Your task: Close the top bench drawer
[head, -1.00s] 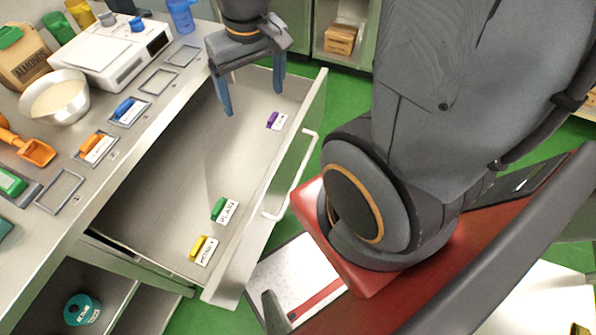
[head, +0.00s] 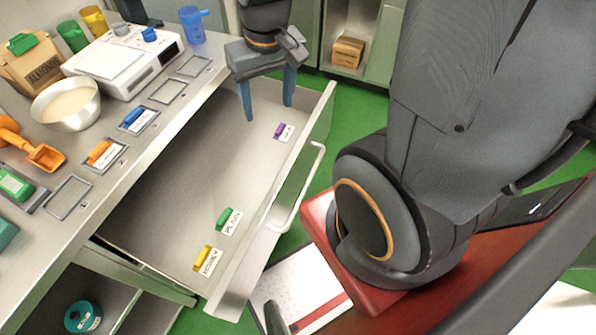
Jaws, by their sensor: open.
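The top bench drawer (head: 160,205) is pulled out from under the steel bench (head: 107,187). Its front panel (head: 245,265) carries a pale bar handle (head: 300,190). Inside the drawer lie a purple-handled tag (head: 283,131), a green-handled tag (head: 229,220) and a yellow-handled tag (head: 206,259). My gripper (head: 268,112) points down with its two blue fingers apart and nothing between them. It is over the far end of the drawer, on the inner side of the front panel, apart from the handle.
On the bench stand a white scale (head: 125,62), a steel bowl (head: 66,104), an orange scoop (head: 45,157), a blue jug (head: 193,25) and an almond bag (head: 32,65). An open shelf below holds a teal roll (head: 83,316). Green floor shows beyond the drawer front.

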